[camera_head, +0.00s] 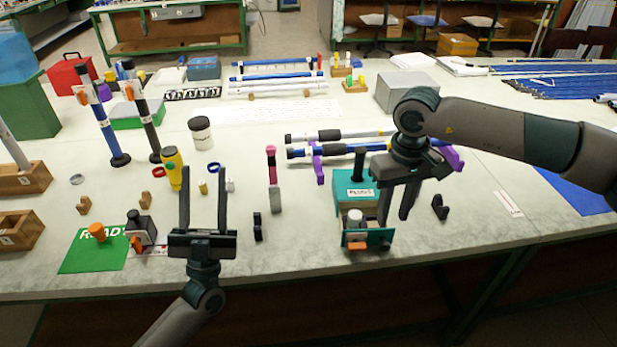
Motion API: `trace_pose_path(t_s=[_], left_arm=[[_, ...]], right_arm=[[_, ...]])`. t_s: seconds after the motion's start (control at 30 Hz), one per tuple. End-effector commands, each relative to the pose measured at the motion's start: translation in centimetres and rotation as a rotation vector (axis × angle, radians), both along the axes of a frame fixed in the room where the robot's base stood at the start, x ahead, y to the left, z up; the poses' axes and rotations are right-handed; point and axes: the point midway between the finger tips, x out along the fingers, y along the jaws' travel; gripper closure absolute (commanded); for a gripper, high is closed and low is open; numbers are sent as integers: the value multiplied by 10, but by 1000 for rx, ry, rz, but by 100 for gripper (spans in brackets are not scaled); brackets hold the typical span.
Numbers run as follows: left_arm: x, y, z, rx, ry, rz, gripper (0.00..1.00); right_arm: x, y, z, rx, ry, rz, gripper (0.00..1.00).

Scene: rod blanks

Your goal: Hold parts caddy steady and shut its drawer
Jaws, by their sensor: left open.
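The parts caddy (345,192) is a teal box with a white label reading PLUGS and a dark upright handle (360,163) on top. Its drawer (380,236) stands pulled out toward the near table edge, with a pale round part (355,216) inside and an orange knob at the front. My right gripper (394,218) points down beside the caddy's right side, fingers apart; its contact with the caddy cannot be told. My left gripper (203,200) is open and empty, well left of the caddy, its fingers pointing away from me.
A black stand (257,227) and a pink-topped tool (273,180) stand between my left gripper and the caddy. Rods on purple supports (318,165) lie behind the caddy. A green READY mat (80,257) lies at left. A black clip (439,207) sits at right.

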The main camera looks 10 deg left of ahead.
Motion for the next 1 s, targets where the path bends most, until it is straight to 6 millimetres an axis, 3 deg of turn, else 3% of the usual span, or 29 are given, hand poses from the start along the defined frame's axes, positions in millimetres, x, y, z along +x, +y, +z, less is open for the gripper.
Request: trace_pose_path(t_s=[0.27, 0.5, 0.73, 1.0], left_arm=[[68, -58, -3, 54, 223, -307, 57], [117, -114, -23, 96, 502, -568, 57], [146, -152, -55, 119, 800, -737, 57], [158, -168, -86, 118, 1046, -809, 57]], right_arm=[[0, 0, 0, 0, 0, 0, 69], [0, 0, 0, 0, 0, 0, 69], [0, 0, 0, 0, 0, 0, 69], [0, 0, 0, 0, 0, 0, 69]])
